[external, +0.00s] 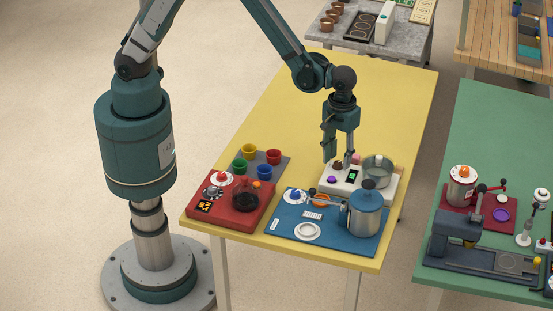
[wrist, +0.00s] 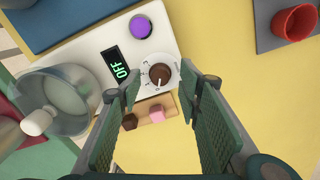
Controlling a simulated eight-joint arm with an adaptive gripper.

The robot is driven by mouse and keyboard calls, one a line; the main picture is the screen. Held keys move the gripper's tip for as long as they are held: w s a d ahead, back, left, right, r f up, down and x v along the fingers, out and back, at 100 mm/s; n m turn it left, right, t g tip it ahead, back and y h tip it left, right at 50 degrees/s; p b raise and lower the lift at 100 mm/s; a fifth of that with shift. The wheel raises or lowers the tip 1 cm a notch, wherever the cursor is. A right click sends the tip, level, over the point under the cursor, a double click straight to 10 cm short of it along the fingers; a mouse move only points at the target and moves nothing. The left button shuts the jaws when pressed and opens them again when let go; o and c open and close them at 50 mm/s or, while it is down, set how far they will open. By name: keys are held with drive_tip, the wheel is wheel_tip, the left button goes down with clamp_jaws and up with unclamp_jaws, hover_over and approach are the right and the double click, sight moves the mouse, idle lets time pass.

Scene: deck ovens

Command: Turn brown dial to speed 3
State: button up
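The brown dial (wrist: 160,74) sits on a white scale ring on the white appliance (wrist: 155,28). In the wrist view a pale pointer line shows on the dial. The display (wrist: 119,68) beside it reads OFF. A purple knob (wrist: 140,27) is on the same panel. My gripper (wrist: 168,84) is open, with its two fingers apart on either side of the dial. I cannot tell whether a finger touches the dial. In the external view my gripper (external: 342,162) points down over the white appliance (external: 350,188), and the dial is largely hidden behind the fingers.
A metal pot (wrist: 60,100) stands on the appliance beside the display. A small tray (wrist: 152,110) with a brown and a pink piece lies beyond the dial. A blue board with a kettle (external: 365,212) and a red board (external: 232,212) stand nearby on the yellow table (external: 392,95).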

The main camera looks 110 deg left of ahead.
drive_tip(key=shift+f, duration=0.55)
drive_tip(key=c, duration=0.9)
drive_tip(key=shift+m+b, duration=0.35)
drive_tip(key=shift+m, duration=0.15)
drive_tip(key=m+b, duration=0.2)
drive_tip(key=m, duration=0.2)
drive_tip(key=m+b, duration=0.2)
drive_tip(key=m, duration=0.3)
drive_tip(key=shift+m, duration=0.4)
drive_tip(key=m+b, duration=0.1)
drive_tip(key=m, duration=0.5)
drive_tip(key=shift+b, duration=0.4)
drive_tip(key=m+b, duration=0.1)
drive_tip(key=m, duration=0.5)
drive_tip(key=shift+m, duration=0.4)
